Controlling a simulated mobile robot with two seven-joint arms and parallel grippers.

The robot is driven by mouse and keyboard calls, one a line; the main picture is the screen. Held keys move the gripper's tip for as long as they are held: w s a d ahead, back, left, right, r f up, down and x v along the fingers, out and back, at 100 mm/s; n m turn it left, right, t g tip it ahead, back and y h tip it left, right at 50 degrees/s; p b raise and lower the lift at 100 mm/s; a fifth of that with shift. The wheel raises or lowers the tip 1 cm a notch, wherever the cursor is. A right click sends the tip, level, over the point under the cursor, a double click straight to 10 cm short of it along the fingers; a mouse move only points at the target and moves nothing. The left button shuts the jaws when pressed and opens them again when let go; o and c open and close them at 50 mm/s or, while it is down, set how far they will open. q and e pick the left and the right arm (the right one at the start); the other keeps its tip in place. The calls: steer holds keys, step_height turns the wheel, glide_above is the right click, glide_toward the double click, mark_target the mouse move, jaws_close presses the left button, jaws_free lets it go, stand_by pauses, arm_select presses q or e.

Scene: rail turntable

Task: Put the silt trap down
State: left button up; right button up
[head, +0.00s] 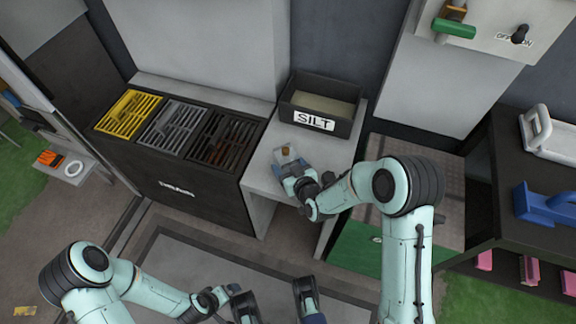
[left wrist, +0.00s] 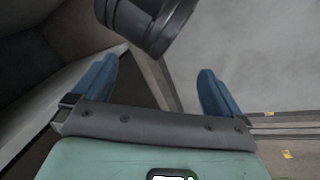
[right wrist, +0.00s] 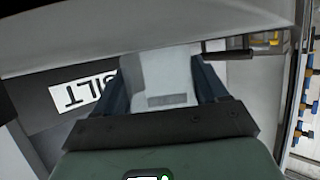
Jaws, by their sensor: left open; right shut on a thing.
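The silt trap (head: 287,152), a small pale grey piece with a brownish spot on top, is at the light grey bench, in front of the SILT bin. My right gripper (head: 291,170) is shut on it. In the right wrist view the silt trap (right wrist: 160,82) is a pale block between the blue fingers. I cannot tell whether it touches the bench top. My left gripper (head: 236,290) is open and empty, low at the front. It also shows in the left wrist view (left wrist: 158,90), with nothing between its fingers.
A dark bin (head: 345,126) labelled SILT stands on the bench (head: 262,180). Left of it, a black rack (head: 190,200) holds yellow, grey and rusty grates. A green-fronted cabinet (head: 355,250) is to the right. A dark shelf (head: 482,190) with a blue tool (head: 540,205) stands at far right.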

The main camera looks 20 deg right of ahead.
steer(key=shift+f, duration=0.1)
steer(key=o, duration=1.3)
arm_select(q)
steer(key=shift+w+a+f, duration=0.1)
steer(key=shift+w, duration=0.05)
arm_select(e)
steer(key=shift+s+r, duration=0.25)
steer(key=p+v, duration=0.1)
steer(key=v, duration=1)
steer(key=shift+s+d+r+p, duration=0.1)
steer(key=shift+s+p, duration=0.15)
steer(key=shift+p, duration=0.1)
arm_select(q)
steer(key=shift+g+h, duration=0.3)
steer(key=shift+g, duration=0.1)
steer(key=s, duration=0.1)
steer(key=s+d+r, duration=0.1)
steer(key=s+r, duration=0.1)
steer(key=shift+d+r, duration=0.1)
steer(key=shift+d, duration=0.15)
